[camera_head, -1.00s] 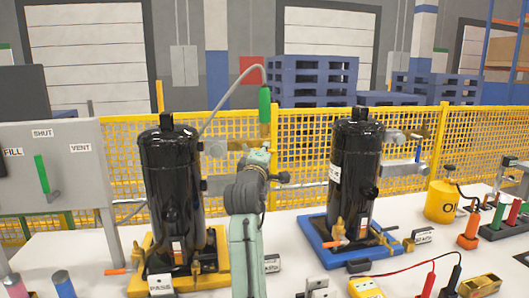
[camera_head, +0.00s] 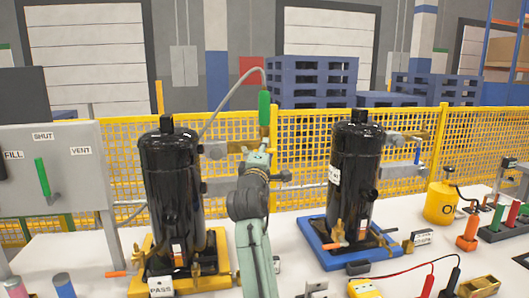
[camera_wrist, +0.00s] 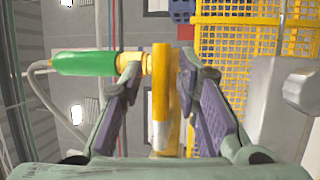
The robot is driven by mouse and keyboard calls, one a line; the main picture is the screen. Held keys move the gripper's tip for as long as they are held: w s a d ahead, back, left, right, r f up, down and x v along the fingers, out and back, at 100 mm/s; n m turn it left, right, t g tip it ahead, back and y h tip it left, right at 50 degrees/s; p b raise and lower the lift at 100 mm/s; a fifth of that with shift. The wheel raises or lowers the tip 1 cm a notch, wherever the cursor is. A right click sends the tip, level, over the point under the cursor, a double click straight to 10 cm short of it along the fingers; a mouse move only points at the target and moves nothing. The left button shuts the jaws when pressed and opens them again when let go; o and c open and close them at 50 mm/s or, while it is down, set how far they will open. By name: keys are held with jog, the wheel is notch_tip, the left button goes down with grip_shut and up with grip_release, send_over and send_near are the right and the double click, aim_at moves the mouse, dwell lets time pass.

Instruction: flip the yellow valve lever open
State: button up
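In the wrist view a yellow bar with a pale end, apparently the valve lever (camera_wrist: 160,115), stands upright in the picture between my fingers. My gripper (camera_wrist: 164,72) is open, with one purple-padded finger on each side of the bar. I see gaps beside the bar and cannot tell whether a fingertip touches it. A brass fitting and green hose handle (camera_wrist: 85,63) join near the bar's top left. In the head view the green handle (camera_head: 264,108) is above my gripper (camera_head: 256,158), beside the left black compressor (camera_head: 170,185). My arm hides the lever there.
A second black compressor (camera_head: 352,180) stands on a blue base at right. A yellow mesh fence (camera_head: 305,130) runs behind. A grey panel (camera_head: 55,170) with a green lever is at left. Test leads and a yellow meter lie on the front right of the white table.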

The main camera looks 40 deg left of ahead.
jog(key=v, duration=1.2)
dwell(0.5)
